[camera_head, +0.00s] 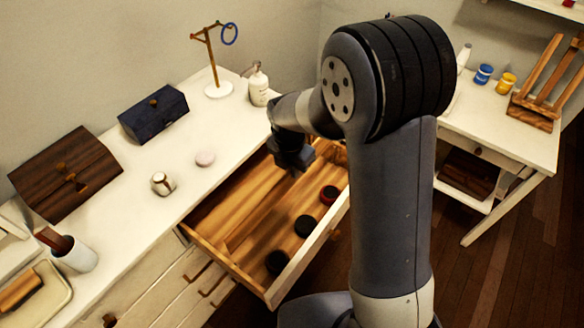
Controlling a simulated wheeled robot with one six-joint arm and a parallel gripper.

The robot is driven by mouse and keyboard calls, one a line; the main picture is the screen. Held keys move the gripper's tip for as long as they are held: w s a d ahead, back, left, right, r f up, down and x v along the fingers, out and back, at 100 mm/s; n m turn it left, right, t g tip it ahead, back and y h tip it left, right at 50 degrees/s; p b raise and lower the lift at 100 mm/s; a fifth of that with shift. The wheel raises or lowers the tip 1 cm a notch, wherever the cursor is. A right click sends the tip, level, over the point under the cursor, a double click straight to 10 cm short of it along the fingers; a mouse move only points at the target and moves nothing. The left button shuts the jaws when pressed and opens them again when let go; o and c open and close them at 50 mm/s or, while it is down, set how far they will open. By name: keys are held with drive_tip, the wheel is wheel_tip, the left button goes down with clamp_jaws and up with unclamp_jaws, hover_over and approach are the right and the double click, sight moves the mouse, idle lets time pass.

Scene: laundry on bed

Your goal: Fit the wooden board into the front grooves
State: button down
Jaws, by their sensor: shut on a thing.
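A long wooden board (262,208) runs lengthwise inside the open drawer (232,268), with wood of nearly the same colour around it. My gripper (294,168) is over the back part of the drawer and is shut on the board near its far end. The fingertips and the exact contact are dark and partly hidden by my wrist. The front grooves cannot be made out, and I cannot tell whether the board's ends sit in any groove.
Several dark round items (305,226) lie along the drawer's front side. On the white dresser top stand a jewelry stand (213,62), a pump bottle (259,86), a dark blue box (153,115) and a brown wooden box (66,173). A white desk (500,130) is at right.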

sight(291, 183)
drive_tip(key=shift+f+b, duration=2)
drive_tip(key=shift+f, duration=0.9)
drive_tip(key=shift+f+b, duration=3.45)
drive_tip(key=shift+f, duration=1.6)
drive_tip(key=c, duration=1.5)
unclamp_jaws()
drive_tip(key=r, duration=1.1)
drive_tip(key=shift+s+a, duration=0.3)
drive_tip(key=shift+s, duration=0.1)
